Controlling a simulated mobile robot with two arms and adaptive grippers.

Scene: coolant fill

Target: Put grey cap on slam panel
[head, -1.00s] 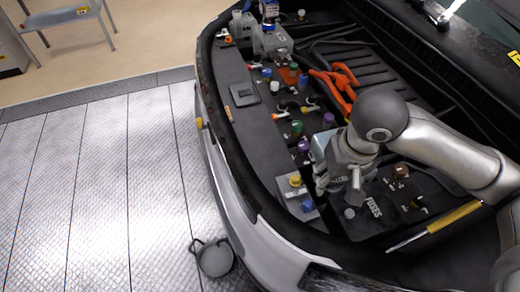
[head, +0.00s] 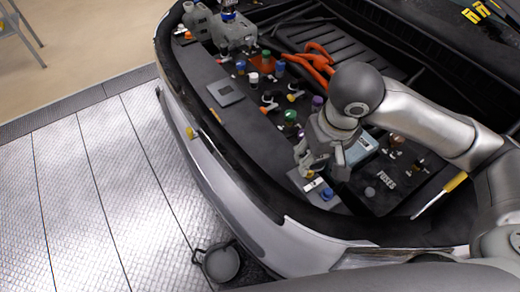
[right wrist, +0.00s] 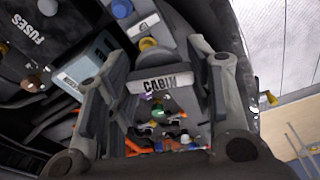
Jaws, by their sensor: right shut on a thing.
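My right gripper (head: 318,168) is low over the front corner of the engine bay; in the right wrist view (right wrist: 158,75) its two fingers close on a light grey piece lettered "CABIN" (right wrist: 165,80). I cannot tell whether this piece is the grey cap or a label on it. A grey round cap (head: 370,191) sits beside the FUSES lettering and also shows in the right wrist view (right wrist: 47,6). The slam panel is the dark strip (head: 240,125) along the car's front. Its grey corner plate carries a blue cap (head: 327,193) and a yellow cap (right wrist: 148,43), close to the gripper.
A flat grey square plate (head: 226,92) lies on the slam panel, with bare panel around it. Several coloured caps and orange hoses (head: 310,65) fill the bay. A yellow-handled screwdriver (head: 440,193) lies at right. A grey round container (head: 221,264) stands on the floor.

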